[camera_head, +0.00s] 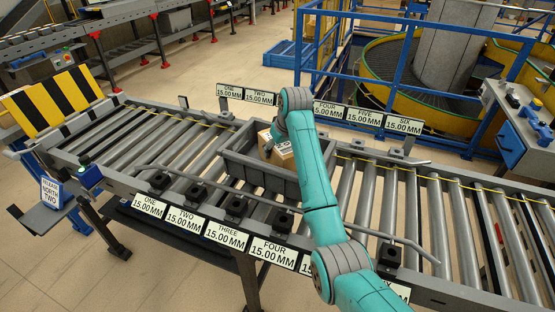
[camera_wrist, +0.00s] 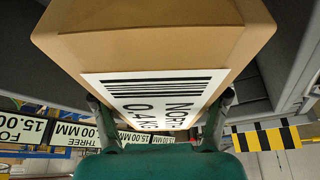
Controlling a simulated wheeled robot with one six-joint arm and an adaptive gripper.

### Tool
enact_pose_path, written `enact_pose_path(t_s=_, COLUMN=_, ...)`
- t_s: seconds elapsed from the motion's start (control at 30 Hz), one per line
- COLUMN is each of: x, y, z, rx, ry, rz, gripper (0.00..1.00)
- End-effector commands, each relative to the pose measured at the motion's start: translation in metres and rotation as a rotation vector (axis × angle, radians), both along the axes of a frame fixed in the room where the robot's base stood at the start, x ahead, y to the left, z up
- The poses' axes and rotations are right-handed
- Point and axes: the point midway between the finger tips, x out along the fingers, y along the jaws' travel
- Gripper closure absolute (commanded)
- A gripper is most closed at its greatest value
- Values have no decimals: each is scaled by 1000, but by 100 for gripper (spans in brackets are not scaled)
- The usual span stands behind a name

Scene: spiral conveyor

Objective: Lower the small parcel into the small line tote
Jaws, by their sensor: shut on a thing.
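The small parcel is a brown cardboard box (camera_head: 284,153) with a white barcode label; it fills the upper middle of the wrist view (camera_wrist: 150,42). My gripper (camera_wrist: 160,118) is shut on the parcel, a finger at either side. In the head view my teal arm hides part of the parcel and most of the gripper. A grey open tote (camera_head: 250,172) sits on the roller conveyor. The parcel is at the tote's opening, between its walls as seen from the head. I cannot tell whether it touches the tote floor. Grey walls show either side of the parcel in the wrist view.
The roller conveyor (camera_head: 370,195) runs left to right, with numbered signs (camera_head: 228,235) along its near rail and more along the far rail (camera_head: 362,117). A yellow-black striped board (camera_head: 55,105) stands at its left end. A blue frame (camera_head: 385,75) and spiral conveyor stand behind.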

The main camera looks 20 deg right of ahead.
Motion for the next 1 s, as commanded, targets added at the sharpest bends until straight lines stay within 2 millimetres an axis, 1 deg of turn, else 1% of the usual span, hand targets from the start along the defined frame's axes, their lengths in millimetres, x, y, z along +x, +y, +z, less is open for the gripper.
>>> enact_pose_path(t_s=1.0, x=0, y=0, z=-12, rx=0, ry=-1, rz=0, gripper=82)
